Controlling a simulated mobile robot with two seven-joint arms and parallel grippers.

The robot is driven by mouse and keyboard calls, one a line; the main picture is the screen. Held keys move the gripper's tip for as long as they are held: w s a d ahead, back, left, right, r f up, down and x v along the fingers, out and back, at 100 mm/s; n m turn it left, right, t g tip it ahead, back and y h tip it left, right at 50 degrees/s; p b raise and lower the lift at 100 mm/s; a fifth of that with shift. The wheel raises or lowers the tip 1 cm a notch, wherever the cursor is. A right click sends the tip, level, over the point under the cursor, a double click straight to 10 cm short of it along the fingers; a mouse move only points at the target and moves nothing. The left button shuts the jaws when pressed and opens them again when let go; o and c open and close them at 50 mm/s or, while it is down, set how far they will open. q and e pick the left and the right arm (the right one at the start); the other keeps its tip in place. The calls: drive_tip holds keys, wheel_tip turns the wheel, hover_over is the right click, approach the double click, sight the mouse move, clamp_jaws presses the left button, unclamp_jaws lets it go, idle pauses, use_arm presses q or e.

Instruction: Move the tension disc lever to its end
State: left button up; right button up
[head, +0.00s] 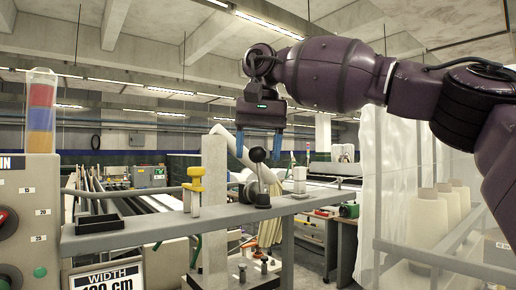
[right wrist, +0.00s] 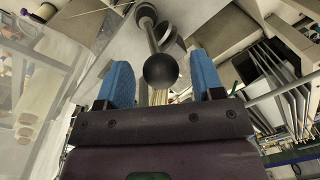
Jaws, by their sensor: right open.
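The tension disc lever shows in the head view as a black ball knob (head: 258,155) on a thin shaft above a dark round base (head: 255,190) on the grey rail. My right gripper (head: 259,146) points down over it, open, with one blue finger on each side of the knob as seen here. In the right wrist view the knob (right wrist: 161,70) appears between the two blue fingers of this gripper (right wrist: 163,82), with visible gaps on both sides. I cannot tell whether the knob is at fingertip depth. My left gripper is not in view.
The grey rail (head: 160,228) crosses the front and carries a yellow-topped post (head: 195,185), a white block (head: 299,175) and a black tray (head: 100,223). A control panel (head: 28,215) with a signal light (head: 41,105) stands left. A translucent panel (head: 395,170) stands right.

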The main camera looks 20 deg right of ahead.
clamp_jaws()
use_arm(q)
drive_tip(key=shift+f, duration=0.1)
